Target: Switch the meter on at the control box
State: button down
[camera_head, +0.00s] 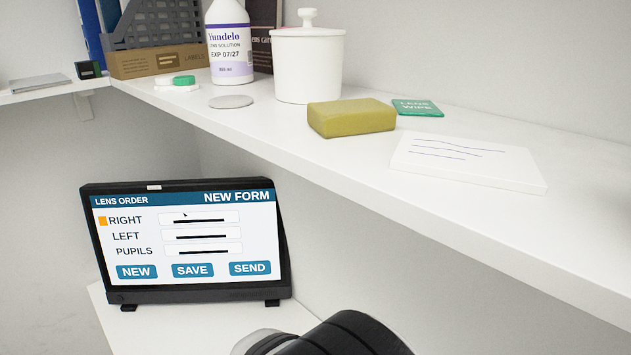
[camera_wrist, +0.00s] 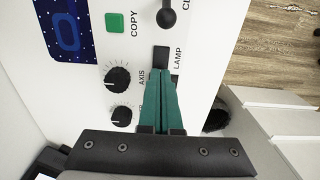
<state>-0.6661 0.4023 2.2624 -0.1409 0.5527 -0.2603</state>
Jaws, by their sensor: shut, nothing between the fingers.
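In the wrist view a white control box panel (camera_wrist: 100,50) fills the upper left and middle. It carries a dark blue display (camera_wrist: 66,28) with a light blue ring-like figure, a green COPY button (camera_wrist: 115,22), a black AXIS knob (camera_wrist: 117,79), and a second black knob (camera_wrist: 121,115) with a mostly hidden label. A black switch (camera_wrist: 161,55) sits beside the word LAMP. A black ball-ended lever (camera_wrist: 166,17) is above it. My gripper (camera_wrist: 161,73), with teal fingers, is shut and empty. Its tips overlap the switch's lower end; contact is unclear. No METER label shows.
In the head view a screen (camera_head: 188,285) stands below a white shelf (camera_head: 270,125). The shelf holds a white jar (camera_head: 308,65), a bottle (camera_head: 230,45), a yellow-green block (camera_head: 352,119) and paper (camera_head: 465,160). Pale step-like surfaces (camera_wrist: 280,120) lie right of the box in the wrist view.

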jog(key=shift+f, duration=0.75)
jog(key=shift+r, duration=3.55)
